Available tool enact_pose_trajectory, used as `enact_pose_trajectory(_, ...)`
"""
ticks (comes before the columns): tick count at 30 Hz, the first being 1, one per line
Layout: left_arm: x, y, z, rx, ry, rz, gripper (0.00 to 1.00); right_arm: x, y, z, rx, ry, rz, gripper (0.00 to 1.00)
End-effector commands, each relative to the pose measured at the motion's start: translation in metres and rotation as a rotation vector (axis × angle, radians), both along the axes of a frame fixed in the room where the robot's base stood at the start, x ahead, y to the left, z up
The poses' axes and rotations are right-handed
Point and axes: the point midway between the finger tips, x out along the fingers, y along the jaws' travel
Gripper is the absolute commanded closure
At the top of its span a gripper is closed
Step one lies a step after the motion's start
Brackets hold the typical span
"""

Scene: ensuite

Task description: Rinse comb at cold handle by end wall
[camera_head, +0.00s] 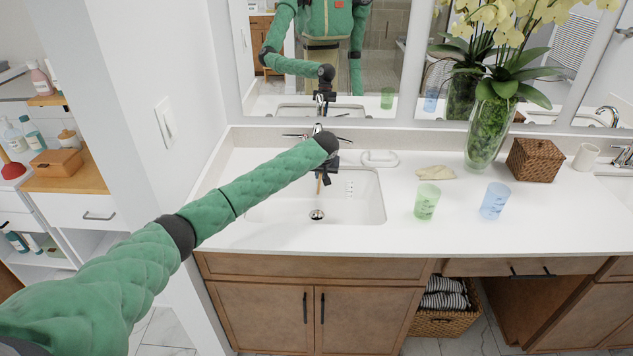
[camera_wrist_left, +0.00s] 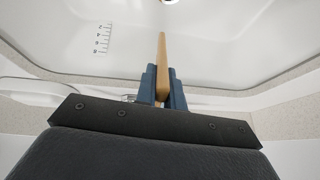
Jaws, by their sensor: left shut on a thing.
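My left gripper (camera_head: 324,175) is shut on the comb and holds it over the sink basin (camera_head: 365,207), just in front of the faucet (camera_head: 317,129). The comb (camera_head: 319,187) shows as a narrow light-wood piece pointing down into the basin. In the left wrist view the comb (camera_wrist_left: 162,62) sticks out from between the blue fingers of the left gripper (camera_wrist_left: 163,88). The handle on the end-wall side (camera_head: 294,135) shows left of the faucet, and my forearm hides part of the faucet. No water stream is visible. My right gripper is not in view.
A green cup (camera_head: 427,202) and a blue cup (camera_head: 495,200) stand right of the basin. Behind them are a beige cloth-like item (camera_head: 435,173), a flower vase (camera_head: 487,135) and a woven box (camera_head: 535,159). The end wall (camera_head: 178,90) is at left, the mirror (camera_head: 390,60) behind.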

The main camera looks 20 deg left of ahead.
Motion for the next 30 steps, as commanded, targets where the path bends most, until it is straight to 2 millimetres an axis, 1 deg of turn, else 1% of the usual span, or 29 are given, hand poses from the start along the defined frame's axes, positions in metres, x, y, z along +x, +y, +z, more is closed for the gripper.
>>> enact_pose_trajectory(4,-0.001,-0.001,0.0,0.0,0.0,0.0,1.0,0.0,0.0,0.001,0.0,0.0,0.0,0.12)
enact_pose_trajectory(7,-0.005,-0.003,0.002,0.0,0.0,-0.001,1.0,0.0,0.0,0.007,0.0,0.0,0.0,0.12)
enact_pose_trajectory(30,-0.046,-0.031,0.002,0.0,0.001,-0.001,1.0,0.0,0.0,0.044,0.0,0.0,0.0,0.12)
